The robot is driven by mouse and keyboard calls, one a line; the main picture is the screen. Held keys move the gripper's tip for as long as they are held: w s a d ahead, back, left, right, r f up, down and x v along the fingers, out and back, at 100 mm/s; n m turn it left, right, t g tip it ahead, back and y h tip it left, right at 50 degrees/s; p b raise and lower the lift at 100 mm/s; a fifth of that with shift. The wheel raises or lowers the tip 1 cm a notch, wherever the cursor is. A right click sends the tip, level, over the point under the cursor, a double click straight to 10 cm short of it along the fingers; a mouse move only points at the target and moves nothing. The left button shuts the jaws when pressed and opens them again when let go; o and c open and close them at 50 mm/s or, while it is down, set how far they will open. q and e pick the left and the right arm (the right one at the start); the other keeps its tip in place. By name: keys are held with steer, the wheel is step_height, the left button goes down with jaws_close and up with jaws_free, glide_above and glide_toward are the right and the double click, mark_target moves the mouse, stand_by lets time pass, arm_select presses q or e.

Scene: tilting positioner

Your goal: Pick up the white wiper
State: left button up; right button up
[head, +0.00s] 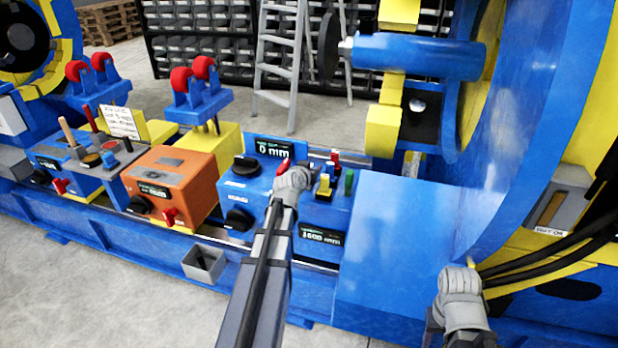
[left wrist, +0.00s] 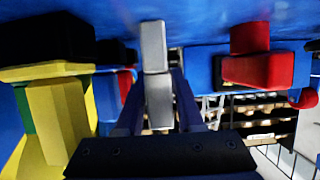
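I cannot make out a white wiper for certain in the head view. In the left wrist view a pale grey two-part piece (left wrist: 154,45) stands in line with my left gripper (left wrist: 159,85), its lower part between the two dark fingers. I cannot tell whether the fingers touch it, or whether it is the wiper. In the head view my left gripper (head: 318,176) is small and dark, low over the blue control panel, partly hidden by my grey wrist. My right arm's grey wrist shows at the lower right; its fingers do not show.
A red knob (left wrist: 265,68) and a yellow block (left wrist: 60,118) flank the left gripper. The panel (head: 262,180) carries black, yellow and green knobs. An orange box (head: 170,180) stands to the left. A large blue ring (head: 535,130) rises at right. An open grey bin (head: 205,262) hangs in front.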

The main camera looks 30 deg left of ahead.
arm_select(q)
jaws_close()
stand_by(0.4)
step_height(320, 180, up, 10)
steer(key=p, duration=1)
